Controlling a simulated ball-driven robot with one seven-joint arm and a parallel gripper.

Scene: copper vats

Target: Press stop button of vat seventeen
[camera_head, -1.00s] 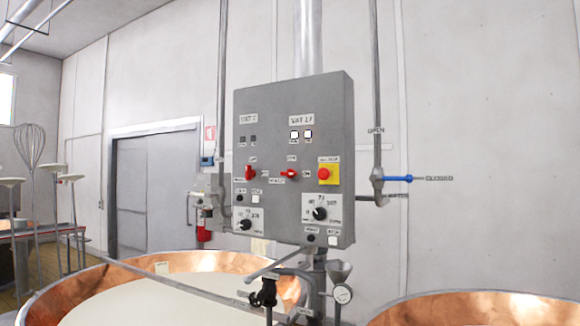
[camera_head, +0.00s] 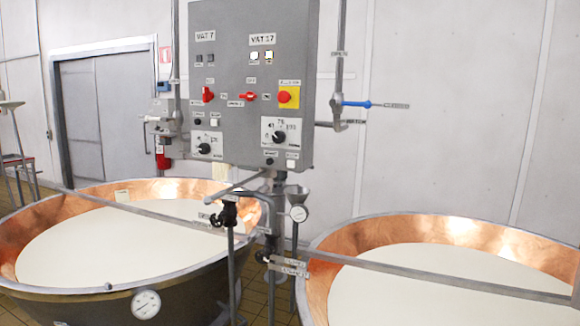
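A grey control panel (camera_head: 240,100) hangs between two vats in the head camera view. Its right column carries the label VAT 17 (camera_head: 262,39). Under it are two lit white indicators, a red rotary switch (camera_head: 248,97), a red mushroom button on a yellow plate (camera_head: 288,96) and a dial with a black knob (camera_head: 279,137). Below the dial are a black button (camera_head: 269,161) and a white button (camera_head: 291,164). Their small labels are too blurred to read. My gripper is not in view.
The left column is labelled VAT 7 (camera_head: 205,36). Copper-lined vats with pale liquid stand left (camera_head: 20,240) and right (camera_head: 325,255).

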